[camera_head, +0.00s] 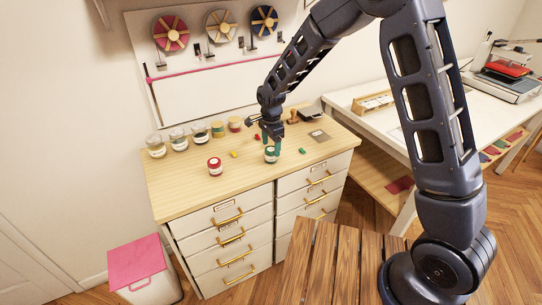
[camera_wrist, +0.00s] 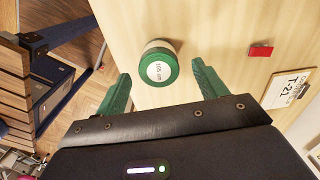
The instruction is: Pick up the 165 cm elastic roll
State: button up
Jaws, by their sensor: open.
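The 165 cm elastic roll (camera_wrist: 158,66) is a short green-and-white cylinder with a round white "165 cm" label on its top. It stands on the wooden dresser top, near the front edge, and its lower part shows below my gripper in the head view (camera_head: 271,156). My gripper (camera_wrist: 161,72) is open and empty, with green fingers on either side of the roll in the wrist picture. In the head view my gripper (camera_head: 272,139) is right above or around the roll. I cannot tell how deep the fingers reach.
A red roll (camera_head: 214,167) stands to the left on the dresser top (camera_head: 190,197). Several jars and rolls line the back, including a glass jar (camera_head: 156,147). Small yellow (camera_head: 234,154) and green (camera_head: 302,150) pieces lie nearby. A "T-21" card (camera_wrist: 288,88) and red piece (camera_wrist: 260,51) lie beside the roll.

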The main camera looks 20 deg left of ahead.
aim_at(271, 149)
notch_tip(271, 149, down, 5)
jog(key=shift+s+r, duration=0.1)
jog(key=c, duration=1.1)
jog(key=shift+o, duration=0.2)
jog(key=shift+r, duration=0.1)
